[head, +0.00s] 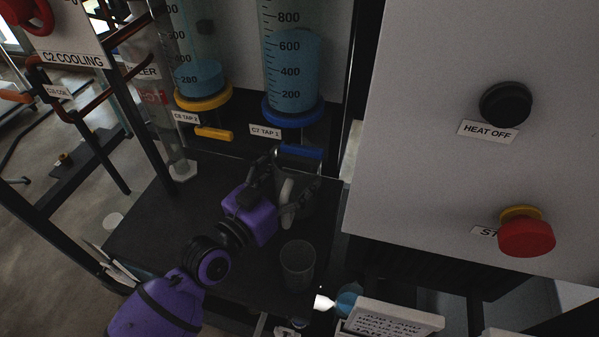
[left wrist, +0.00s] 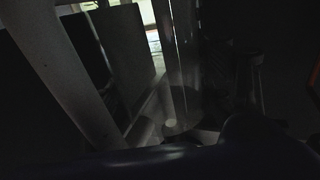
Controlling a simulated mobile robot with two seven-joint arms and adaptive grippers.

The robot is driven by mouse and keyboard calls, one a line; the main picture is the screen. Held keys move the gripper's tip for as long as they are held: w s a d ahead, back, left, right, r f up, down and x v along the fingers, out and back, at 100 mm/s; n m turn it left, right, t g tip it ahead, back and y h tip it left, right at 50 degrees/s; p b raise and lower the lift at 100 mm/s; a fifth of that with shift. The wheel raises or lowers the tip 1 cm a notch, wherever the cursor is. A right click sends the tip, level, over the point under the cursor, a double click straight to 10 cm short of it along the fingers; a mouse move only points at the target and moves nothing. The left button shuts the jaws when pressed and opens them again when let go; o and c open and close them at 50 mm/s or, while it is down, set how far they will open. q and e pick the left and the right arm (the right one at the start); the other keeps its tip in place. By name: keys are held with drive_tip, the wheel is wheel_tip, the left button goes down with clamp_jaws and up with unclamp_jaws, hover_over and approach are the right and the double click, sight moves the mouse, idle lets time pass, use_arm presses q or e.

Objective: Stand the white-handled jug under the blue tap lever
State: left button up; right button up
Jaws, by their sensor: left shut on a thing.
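The blue tap lever (head: 299,152) sits below the blue-ringed cylinder marked C7 TAP 1. The jug (head: 304,193), grey and see-through, is upright on or just above the dark bench, below the blue lever; I cannot tell whether it touches the bench. Its white handle (head: 286,192) faces my left gripper (head: 284,188). That gripper is shut on the jug at the handle. The gripper and arm hide part of the jug. The left wrist view is too dark to make out the jug clearly. My right gripper is not in view.
A clear empty beaker (head: 297,266) stands on the dark bench (head: 150,225) in front of the jug. A yellow tap lever (head: 213,133) is to the left. A white panel (head: 450,190) with a red button (head: 526,237) bounds the right. The bench's left part is mostly clear.

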use_arm(q)
drive_tip(key=shift+s+f, duration=0.1)
drive_tip(key=shift+f, duration=0.7)
drive_tip(key=shift+s+a+r, duration=0.2)
drive_tip(key=shift+a+r, duration=0.1)
drive_tip(key=shift+f, duration=0.15)
drive_tip(key=o, duration=1.3)
drive_tip(key=shift+o, duration=0.2)
drive_tip(key=shift+s, duration=0.1)
drive_tip(key=v, duration=1.1)
drive_tip(key=shift+s+a, duration=0.25)
drive_tip(key=shift+s, duration=0.1)
